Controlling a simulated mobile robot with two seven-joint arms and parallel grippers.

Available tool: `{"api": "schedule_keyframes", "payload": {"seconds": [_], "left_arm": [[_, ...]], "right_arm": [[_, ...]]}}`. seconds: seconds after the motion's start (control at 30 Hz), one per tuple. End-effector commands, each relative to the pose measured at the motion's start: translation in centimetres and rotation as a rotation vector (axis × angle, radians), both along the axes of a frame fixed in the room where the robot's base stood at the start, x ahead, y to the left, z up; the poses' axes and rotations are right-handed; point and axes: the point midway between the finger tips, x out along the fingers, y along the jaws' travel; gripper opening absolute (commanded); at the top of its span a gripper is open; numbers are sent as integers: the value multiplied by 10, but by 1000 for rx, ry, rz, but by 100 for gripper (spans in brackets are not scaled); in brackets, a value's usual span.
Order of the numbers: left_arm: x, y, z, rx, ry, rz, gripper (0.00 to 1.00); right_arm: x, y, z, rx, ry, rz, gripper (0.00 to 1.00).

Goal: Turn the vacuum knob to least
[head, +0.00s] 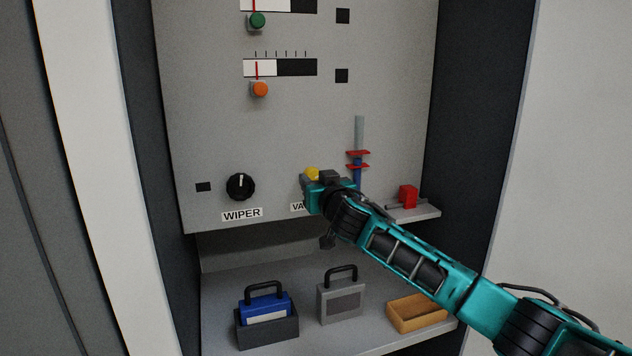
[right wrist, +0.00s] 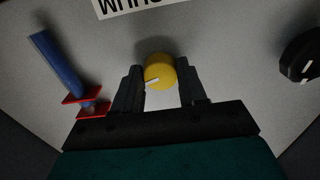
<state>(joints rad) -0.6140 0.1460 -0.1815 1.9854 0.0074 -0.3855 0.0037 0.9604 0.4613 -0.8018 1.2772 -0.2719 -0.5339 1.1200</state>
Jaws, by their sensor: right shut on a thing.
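The yellow vacuum knob (head: 311,173) is on the grey panel, mostly hidden by my right gripper in the head view. The right wrist view, which is upside down, shows the knob (right wrist: 160,68) between the two dark fingers. My right gripper (right wrist: 159,85) is shut on the knob; in the head view the gripper (head: 309,186) is at the panel. The vacuum label (head: 297,206) is partly covered by the gripper. My left gripper is not in view.
The black wiper knob (head: 241,187) is left of my gripper. A blue rod with red clips (head: 357,160) stands close to its right, and a red block (head: 408,196) sits on a small ledge. Below, a shelf holds a blue cartridge (head: 265,307), a grey cartridge (head: 341,297) and a wooden tray (head: 418,318).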

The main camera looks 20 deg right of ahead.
Motion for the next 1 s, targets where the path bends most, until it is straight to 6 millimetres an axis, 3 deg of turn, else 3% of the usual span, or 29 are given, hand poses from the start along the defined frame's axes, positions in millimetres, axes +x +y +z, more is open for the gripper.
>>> {"api": "schedule_keyframes", "payload": {"seconds": [0.47,1.0], "left_arm": [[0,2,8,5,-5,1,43],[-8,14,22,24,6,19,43]], "right_arm": [[0,-1,1,-131,-2,-2,11],[0,-2,3,-621,-19,-2,11]]}}
